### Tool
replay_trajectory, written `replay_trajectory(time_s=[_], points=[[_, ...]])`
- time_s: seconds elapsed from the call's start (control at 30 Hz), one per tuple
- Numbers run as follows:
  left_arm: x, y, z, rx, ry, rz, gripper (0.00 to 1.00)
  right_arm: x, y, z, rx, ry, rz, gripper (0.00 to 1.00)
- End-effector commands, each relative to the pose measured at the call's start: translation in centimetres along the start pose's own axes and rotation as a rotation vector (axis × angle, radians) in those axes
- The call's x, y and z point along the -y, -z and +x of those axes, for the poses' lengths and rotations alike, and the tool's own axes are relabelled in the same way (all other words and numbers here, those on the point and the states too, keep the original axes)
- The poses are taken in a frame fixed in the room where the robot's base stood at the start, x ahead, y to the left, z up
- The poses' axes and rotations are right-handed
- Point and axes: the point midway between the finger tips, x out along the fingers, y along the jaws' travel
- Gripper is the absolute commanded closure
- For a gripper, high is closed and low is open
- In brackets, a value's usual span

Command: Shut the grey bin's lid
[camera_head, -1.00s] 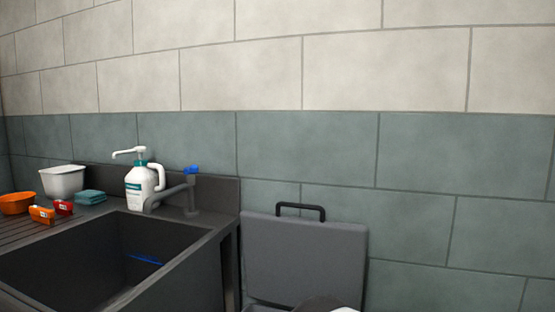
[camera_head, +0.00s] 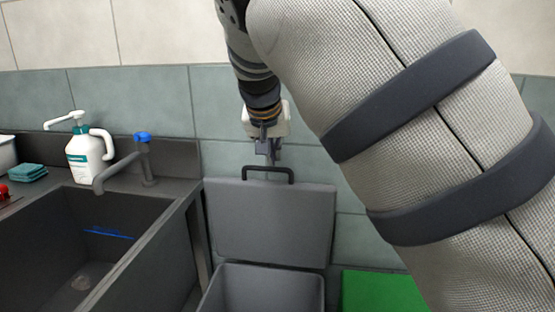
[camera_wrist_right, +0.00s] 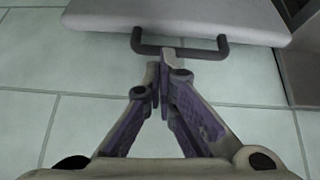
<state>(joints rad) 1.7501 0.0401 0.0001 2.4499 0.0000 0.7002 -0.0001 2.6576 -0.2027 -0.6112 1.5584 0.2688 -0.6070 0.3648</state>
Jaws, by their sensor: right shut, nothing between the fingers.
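The grey bin (camera_head: 262,290) stands on the floor right of the sink, with its open top facing up. Its lid (camera_head: 268,222) stands raised at the back, near the wall, with a dark handle (camera_head: 268,168) on its upper edge. My right gripper (camera_head: 268,158) is shut and empty, pointing down just above or behind the handle. In the right wrist view, the closed fingertips (camera_wrist_right: 163,72) are close to the handle (camera_wrist_right: 180,52) and overlap it in the picture; I cannot tell whether they touch. The lid (camera_wrist_right: 190,18) fills the top there. My left gripper is not in view.
A dark sink (camera_head: 80,240) with a blue-topped tap (camera_head: 140,155) is at left. A white pump bottle (camera_head: 88,150) and teal cloths (camera_head: 27,172) stand behind it. A green object (camera_head: 375,292) is right of the bin. The tiled wall (camera_head: 165,100) is close behind.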

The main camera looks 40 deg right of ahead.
Motion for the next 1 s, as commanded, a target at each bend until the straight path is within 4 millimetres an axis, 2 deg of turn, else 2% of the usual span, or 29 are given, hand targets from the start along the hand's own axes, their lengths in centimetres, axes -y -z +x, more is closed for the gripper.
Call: replay_trajectory(time_s=[0.03,0.1,0.17,0.27,0.5,0.6,0.8,1.0], points=[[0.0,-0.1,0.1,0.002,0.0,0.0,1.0,0.0,1.5,-2.0,-0.018,0.01,0.032,1.0],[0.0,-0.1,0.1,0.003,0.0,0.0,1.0,-0.1,2.6,-3.6,-0.029,0.017,0.061,1.0],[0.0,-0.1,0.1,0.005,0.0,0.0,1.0,-0.2,2.9,-3.8,-0.029,0.018,0.071,1.0],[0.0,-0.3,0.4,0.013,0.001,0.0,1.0,-0.1,2.9,-2.5,-0.026,0.017,0.071,1.0],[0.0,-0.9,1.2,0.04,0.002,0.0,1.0,0.0,2.9,2.6,-0.024,0.015,0.067,1.0],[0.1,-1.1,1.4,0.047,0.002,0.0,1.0,0.0,2.9,4.3,-0.025,0.016,0.069,1.0],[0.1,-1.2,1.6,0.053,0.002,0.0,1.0,0.0,3.1,5.8,-0.028,0.018,0.069,1.0],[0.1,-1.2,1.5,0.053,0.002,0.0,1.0,0.0,3.2,5.9,-0.03,0.02,0.069,1.0]])
